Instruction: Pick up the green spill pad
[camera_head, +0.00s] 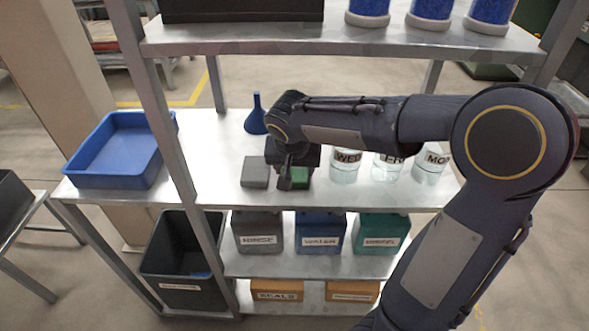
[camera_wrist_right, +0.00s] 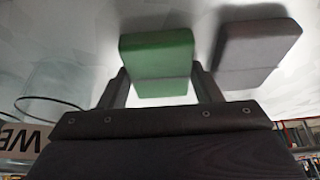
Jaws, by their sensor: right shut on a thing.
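The green spill pad (camera_head: 300,175) is a small block at the front of the middle shelf, partly hidden by my right gripper. In the right wrist view the green spill pad (camera_wrist_right: 157,60) sits between the two fingers. My right gripper (camera_head: 292,182) is shut on it, with a finger against each side (camera_wrist_right: 160,82). I cannot tell whether the pad touches the shelf. My left gripper is not in view.
A grey pad (camera_head: 256,172) lies just left of the green one, and a blue funnel (camera_head: 256,115) stands behind. Labelled clear jars (camera_head: 430,165) stand to the right. A blue tray (camera_head: 115,150) is at the left, beyond the shelf post (camera_head: 165,120). An upper shelf (camera_head: 330,42) hangs overhead.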

